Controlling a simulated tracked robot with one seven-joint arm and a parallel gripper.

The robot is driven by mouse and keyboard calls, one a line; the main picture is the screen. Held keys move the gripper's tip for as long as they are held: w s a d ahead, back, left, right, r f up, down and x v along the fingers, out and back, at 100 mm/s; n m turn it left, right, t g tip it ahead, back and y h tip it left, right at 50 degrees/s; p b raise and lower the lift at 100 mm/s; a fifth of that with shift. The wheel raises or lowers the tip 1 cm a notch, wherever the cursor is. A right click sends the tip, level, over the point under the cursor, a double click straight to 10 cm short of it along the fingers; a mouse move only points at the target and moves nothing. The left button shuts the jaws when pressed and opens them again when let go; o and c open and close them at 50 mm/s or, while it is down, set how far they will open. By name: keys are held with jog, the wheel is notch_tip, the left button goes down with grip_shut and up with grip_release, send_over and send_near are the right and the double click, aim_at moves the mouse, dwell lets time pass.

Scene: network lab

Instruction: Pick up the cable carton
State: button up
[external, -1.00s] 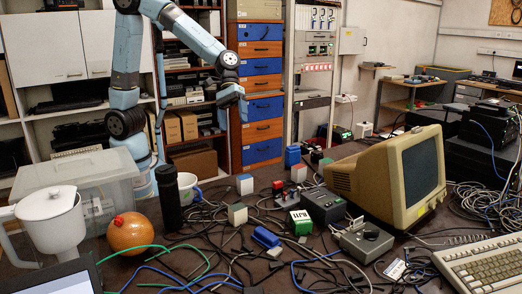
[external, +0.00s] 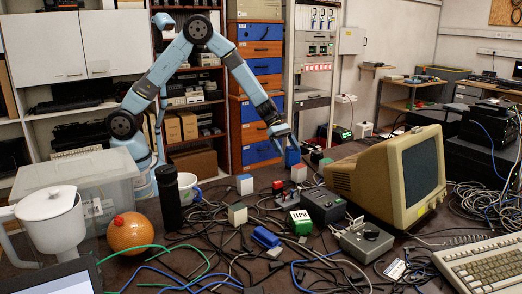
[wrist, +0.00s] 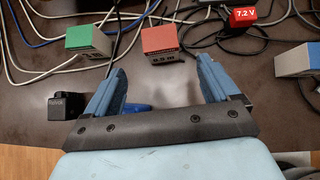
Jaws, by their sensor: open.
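I cannot tell for certain which object is the cable carton; several small boxes stand on the dark table. In the wrist view the blue object (wrist: 137,107) shows between the fingers (wrist: 158,82), partly hidden by the gripper. A red-topped box (external: 298,172) stands nearer the external camera; in the wrist view it (wrist: 162,42) lies beyond the fingertips. A green-topped box (wrist: 89,40) and a blue-topped box (wrist: 298,60) stand to either side.
A small black box (wrist: 77,107) is beside the left finger. A red 7.2 V block (wrist: 243,17) lies beyond the right finger. Loose cables cross the table. A beige monitor (external: 390,175) stands at right, and a black cylinder (external: 168,198) and mug (external: 190,188) at left.

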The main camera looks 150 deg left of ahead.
aim_at(302, 175)
jog(key=x, duration=1.2)
jog(key=shift+w+f, duration=0.3)
jog(key=c, duration=1.1)
jog(key=shift+c, duration=0.2)
